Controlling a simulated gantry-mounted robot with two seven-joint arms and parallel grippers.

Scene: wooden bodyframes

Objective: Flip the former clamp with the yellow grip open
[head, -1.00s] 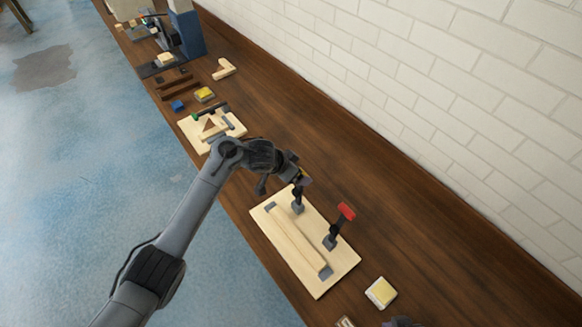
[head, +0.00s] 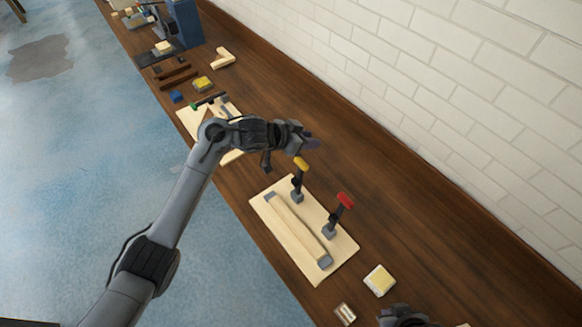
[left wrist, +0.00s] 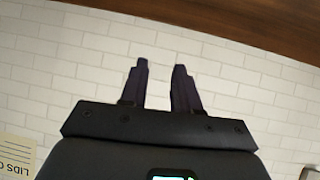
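The clamp with the yellow grip (head: 301,164) stands upright on the pale wooden board (head: 333,269), its yellow handle pointing up. The clamp with the red grip (head: 345,200) stands upright beside it on the same board. A long wooden bar (head: 298,231) lies along the board between grey end stops. My left gripper (head: 312,144) is just above and behind the yellow grip, apart from it. In the left wrist view my left gripper's fingers (left wrist: 160,85) are apart with nothing between them. Part of my right gripper (head: 402,316) shows at the bottom edge, its fingers unclear.
A yellow-topped block (head: 380,280) and a small tray-like piece (head: 345,313) lie near the board's front end. A second board with a green-gripped clamp (head: 196,105) lies behind my left arm. White brick wall (head: 450,90) bounds the bench; its right side is clear.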

